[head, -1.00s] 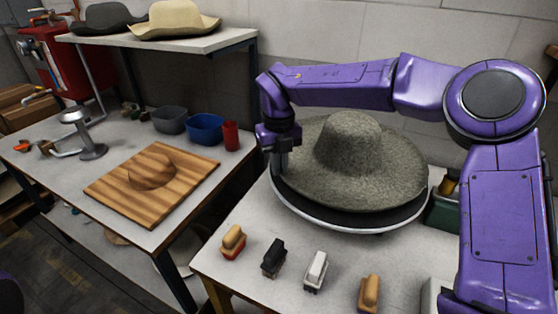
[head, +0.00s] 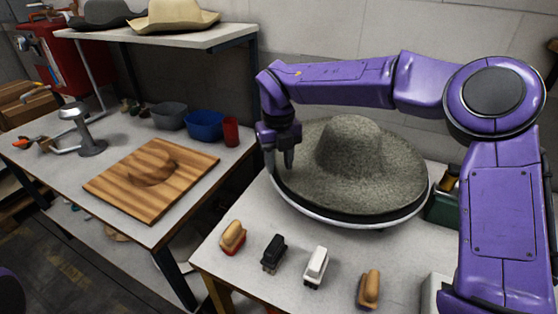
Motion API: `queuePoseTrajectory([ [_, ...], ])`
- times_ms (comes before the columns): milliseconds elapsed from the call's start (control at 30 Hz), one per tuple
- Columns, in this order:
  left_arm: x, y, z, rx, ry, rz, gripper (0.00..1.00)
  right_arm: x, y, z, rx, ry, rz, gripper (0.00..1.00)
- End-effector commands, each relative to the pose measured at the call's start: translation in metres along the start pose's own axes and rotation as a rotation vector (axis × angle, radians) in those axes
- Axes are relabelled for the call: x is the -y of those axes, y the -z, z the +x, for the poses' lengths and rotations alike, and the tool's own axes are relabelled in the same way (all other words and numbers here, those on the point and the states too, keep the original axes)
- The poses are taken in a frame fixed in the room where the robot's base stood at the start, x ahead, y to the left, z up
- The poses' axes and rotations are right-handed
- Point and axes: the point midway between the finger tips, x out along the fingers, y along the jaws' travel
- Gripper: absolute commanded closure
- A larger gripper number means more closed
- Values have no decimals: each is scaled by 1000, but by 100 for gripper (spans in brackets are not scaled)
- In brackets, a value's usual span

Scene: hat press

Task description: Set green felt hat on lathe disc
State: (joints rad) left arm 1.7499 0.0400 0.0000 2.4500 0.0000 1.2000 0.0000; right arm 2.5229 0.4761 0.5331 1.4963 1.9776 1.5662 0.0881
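The green felt hat (head: 350,150) is grey-green with a wide brim and a rounded crown. It lies crown up on the round lathe disc (head: 345,222), whose pale rim shows below the brim at the front. The brim covers most of the disc. My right gripper (head: 279,166) points down at the left edge of the brim. Its two fingers are apart with a gap between them, and I see nothing held. My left gripper is out of view.
Several brushes, among them a white one (head: 316,267), lie along the table's front. A green box (head: 442,208) stands right of the disc. The left table holds a wooden board (head: 150,180), a blue bowl (head: 205,125) and a red cup (head: 231,131). Two hats rest on the shelf (head: 160,40).

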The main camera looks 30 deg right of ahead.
Motion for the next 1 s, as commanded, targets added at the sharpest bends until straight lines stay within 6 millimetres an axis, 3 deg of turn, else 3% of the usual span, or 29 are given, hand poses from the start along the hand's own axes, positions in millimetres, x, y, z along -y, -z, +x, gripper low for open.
queuePoseTrajectory([
  [233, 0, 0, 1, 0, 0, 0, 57, 0, -1, -10, 2, -1, 2, 61],
  [500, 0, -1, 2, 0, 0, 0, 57, 0, -1, -74, 4, 0, 2, 61],
  [633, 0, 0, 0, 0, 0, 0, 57, 0, 0, -96, 2, 0, 0, 61],
  [1000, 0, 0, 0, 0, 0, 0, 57, 0, 0, -106, 0, 0, -1, 61],
])
